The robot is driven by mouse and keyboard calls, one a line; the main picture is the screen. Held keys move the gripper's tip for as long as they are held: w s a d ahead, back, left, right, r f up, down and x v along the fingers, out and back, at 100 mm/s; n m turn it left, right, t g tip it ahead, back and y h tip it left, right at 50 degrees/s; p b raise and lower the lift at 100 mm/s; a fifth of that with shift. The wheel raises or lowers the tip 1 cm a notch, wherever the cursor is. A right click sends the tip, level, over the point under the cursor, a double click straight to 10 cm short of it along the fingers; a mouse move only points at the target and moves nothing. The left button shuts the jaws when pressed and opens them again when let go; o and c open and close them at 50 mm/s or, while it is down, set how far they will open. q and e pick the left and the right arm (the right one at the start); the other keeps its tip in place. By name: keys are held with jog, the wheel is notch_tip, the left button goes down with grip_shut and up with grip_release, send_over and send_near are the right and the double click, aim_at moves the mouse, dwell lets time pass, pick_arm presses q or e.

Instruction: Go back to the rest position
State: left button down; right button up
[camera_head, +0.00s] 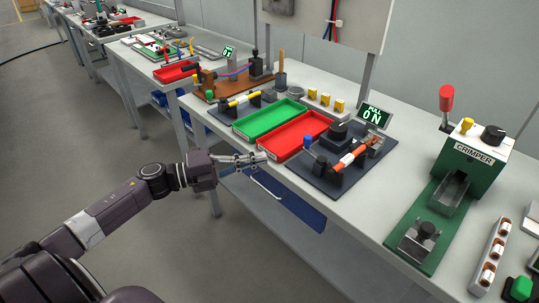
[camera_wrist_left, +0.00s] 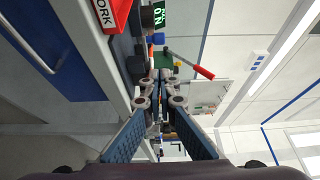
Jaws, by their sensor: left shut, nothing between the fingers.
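My left gripper (camera_head: 262,158) is at the front edge of the workbench, in front of the red tray (camera_head: 298,137). It is shut and holds nothing. In the left wrist view its fingers (camera_wrist_left: 157,88) come together in the middle of the picture, with the bench side running along the left. My left arm comes in from the lower left of the head view. My right gripper does not show in either view.
A green tray (camera_head: 262,122) stands beside the red tray. A dark fixture board (camera_head: 345,160) with a lit display (camera_head: 373,117) is right of them. A green crimper (camera_head: 475,155) stands farther right. Open floor (camera_head: 90,140) lies left of the bench.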

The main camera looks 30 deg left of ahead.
pick_arm(q)
jog(key=shift+s+a, duration=0.3)
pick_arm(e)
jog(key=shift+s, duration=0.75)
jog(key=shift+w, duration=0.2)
